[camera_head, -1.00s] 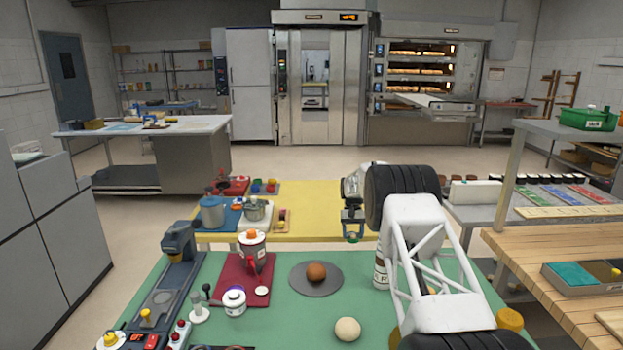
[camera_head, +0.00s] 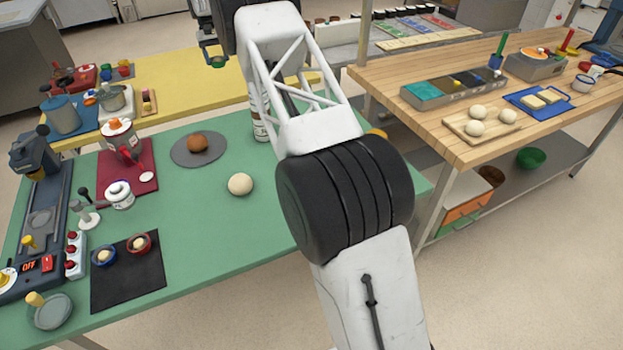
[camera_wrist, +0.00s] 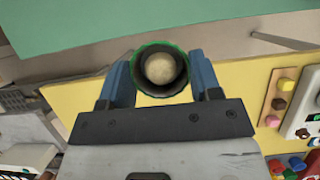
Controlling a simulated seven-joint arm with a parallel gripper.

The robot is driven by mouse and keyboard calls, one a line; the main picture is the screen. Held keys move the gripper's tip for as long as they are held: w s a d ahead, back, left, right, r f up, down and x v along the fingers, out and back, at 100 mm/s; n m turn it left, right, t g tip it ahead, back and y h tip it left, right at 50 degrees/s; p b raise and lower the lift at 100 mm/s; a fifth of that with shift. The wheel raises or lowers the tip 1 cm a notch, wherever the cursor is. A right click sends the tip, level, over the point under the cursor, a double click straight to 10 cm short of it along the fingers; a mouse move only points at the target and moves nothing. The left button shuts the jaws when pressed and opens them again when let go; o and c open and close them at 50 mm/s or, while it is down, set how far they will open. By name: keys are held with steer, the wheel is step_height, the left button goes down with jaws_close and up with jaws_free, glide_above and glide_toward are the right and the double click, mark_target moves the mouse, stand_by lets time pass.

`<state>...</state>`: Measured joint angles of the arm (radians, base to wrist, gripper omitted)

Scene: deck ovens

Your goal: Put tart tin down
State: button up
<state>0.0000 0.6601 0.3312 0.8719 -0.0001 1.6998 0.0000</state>
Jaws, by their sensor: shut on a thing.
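My gripper (camera_wrist: 160,76) is shut on a small green tart tin (camera_wrist: 160,45), with one blue finger on each side. The tin's open mouth shows a pale round dough piece (camera_wrist: 160,68) inside. In the head view my gripper (camera_head: 213,52) and the tin (camera_head: 218,63) appear over the yellow table (camera_head: 180,85), beyond the green table (camera_head: 200,235). I cannot tell the height of the tin above the surface. Two similar small tins, one blue (camera_head: 104,262) and one red (camera_head: 139,249), stand on a black mat (camera_head: 130,286) on the green table.
A grey disc (camera_head: 184,158) with a brown ball and a pale dough ball (camera_head: 240,184) are on the green table. A pot (camera_head: 115,99) and other items crowd the yellow table's left end. A wooden bench (camera_head: 430,115) is at the right. The yellow table's middle looks clear.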

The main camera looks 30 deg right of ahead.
mark_target(223, 66)
step_height(223, 66, up, 5)
steer(key=shift+r, duration=0.1)
steer(key=shift+s+d+r, duration=0.15)
steer(key=shift+s+r, duration=0.05)
steer(key=shift+s+d+r, duration=0.2)
steer(key=shift+s+d, duration=0.05)
steer(key=shift+s, duration=0.2)
steer(key=shift+s+d+r, duration=0.15)
steer(key=shift+s+d, duration=0.1)
steer(key=shift+s, duration=0.2)
steer(key=s+d+r+m, duration=0.1)
steer(key=s+d, duration=0.2)
steer(key=s, duration=0.5)
steer(key=s+d+r+y, duration=0.1)
steer(key=s+d+r, duration=0.15)
steer(key=s, duration=0.65)
steer(key=s+d+m, duration=0.1)
steer(key=s+d, duration=0.2)
steer(key=s, duration=0.5)
steer(key=s+d+f+m, duration=0.1)
steer(key=s+f, duration=0.1)
steer(key=s, duration=1.3)
steer(key=s+f+m, duration=0.1)
steer(key=s+f, duration=0.1)
steer(key=s, duration=1.4)
steer(key=shift+y, duration=0.3)
step_height(223, 66, down, 19)
steer(key=shift+r, duration=0.2)
